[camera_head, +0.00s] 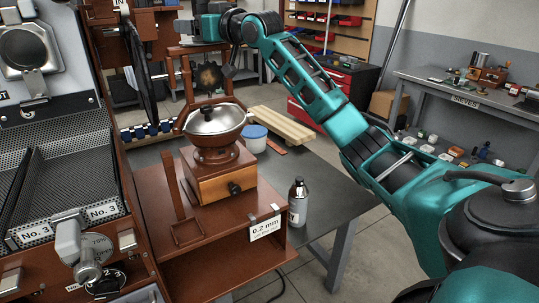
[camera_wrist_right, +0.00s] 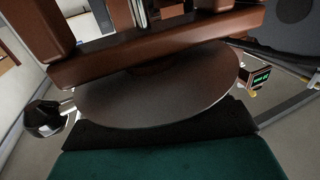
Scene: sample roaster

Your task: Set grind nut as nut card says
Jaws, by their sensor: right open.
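A white card (camera_head: 265,228) reading "0.2 mm" is clipped to the front edge of the brown stand; a smaller line under it is too small to read. The grinder (camera_head: 222,186) stands behind it, with a wooden drawer box and a metal bowl (camera_head: 215,119). A dark toothed disc (camera_head: 209,77) sits in a brown frame behind the bowl; I cannot tell whether it is the grind nut. My right gripper (camera_head: 186,28) is open, high beyond the grinder; its fingertips are unclear. In the right wrist view a dark brown disc (camera_wrist_right: 165,92) lies close ahead. My left gripper is out of view.
The roaster (camera_head: 60,200) with trays labelled No. 3 fills the left. A grey bottle (camera_head: 298,201) stands right of the stand, and a blue-white tub (camera_head: 254,138) is behind. My right arm crosses above the grey table. A small green display (camera_wrist_right: 261,77) shows in the wrist view.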

